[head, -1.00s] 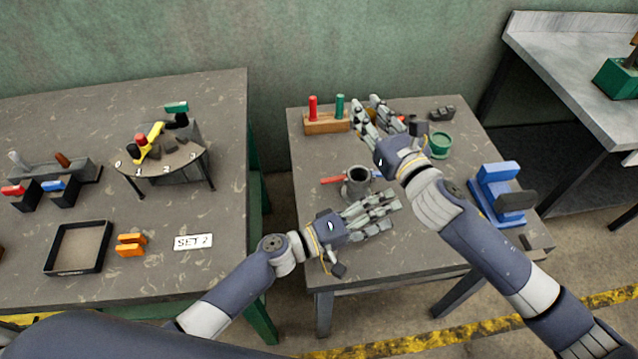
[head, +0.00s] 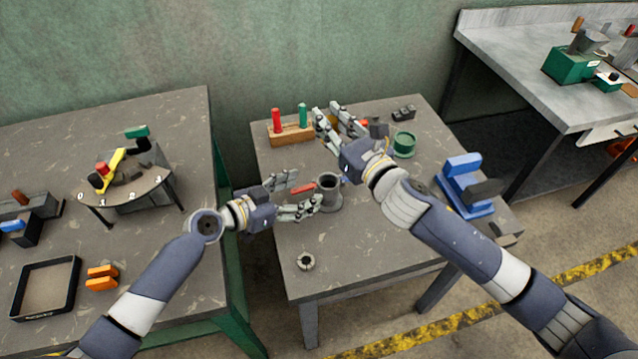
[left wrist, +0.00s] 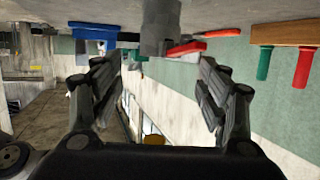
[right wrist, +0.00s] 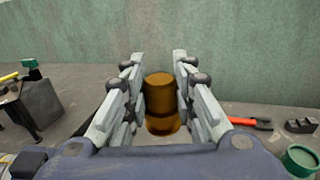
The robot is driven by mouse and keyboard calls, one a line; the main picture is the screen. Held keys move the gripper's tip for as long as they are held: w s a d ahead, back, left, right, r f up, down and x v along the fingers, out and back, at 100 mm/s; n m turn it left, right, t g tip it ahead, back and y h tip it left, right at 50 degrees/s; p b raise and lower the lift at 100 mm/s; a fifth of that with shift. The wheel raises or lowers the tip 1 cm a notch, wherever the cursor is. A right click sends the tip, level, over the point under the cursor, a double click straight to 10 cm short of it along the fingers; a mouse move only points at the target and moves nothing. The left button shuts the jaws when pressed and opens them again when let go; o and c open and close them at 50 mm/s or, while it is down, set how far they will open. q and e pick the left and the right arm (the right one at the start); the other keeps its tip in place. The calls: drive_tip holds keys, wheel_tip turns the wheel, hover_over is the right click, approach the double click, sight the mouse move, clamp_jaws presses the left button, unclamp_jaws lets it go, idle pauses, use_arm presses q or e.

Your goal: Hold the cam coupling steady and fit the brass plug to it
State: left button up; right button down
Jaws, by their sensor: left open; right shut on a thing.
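In the left wrist view the picture is upside down, and the coupling (left wrist: 160,28) lies beyond the gap between the open fingers. My right gripper (head: 328,113) is shut on the brass plug (right wrist: 160,98), seen as a brown-gold cylinder between the fingers in the right wrist view. It is behind the coupling; the plug is mostly hidden in the head view.
A wooden block (head: 290,134) with red and green pegs stands at the back. A green round container (head: 404,144), black block (head: 404,113) and blue fixture (head: 464,190) are on the right. A small ring (head: 305,261) lies near the front. The middle front is clear.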

sight(335, 180)
use_arm(q)
drive_tip(key=x, duration=0.9)
drive_tip(key=shift+d, duration=0.1)
clamp_jaws()
drive_tip(key=shift+f, duration=0.1)
use_arm(e)
wheel_tip(335, 180, down, 12)
drive_tip(key=shift+f, duration=0.2)
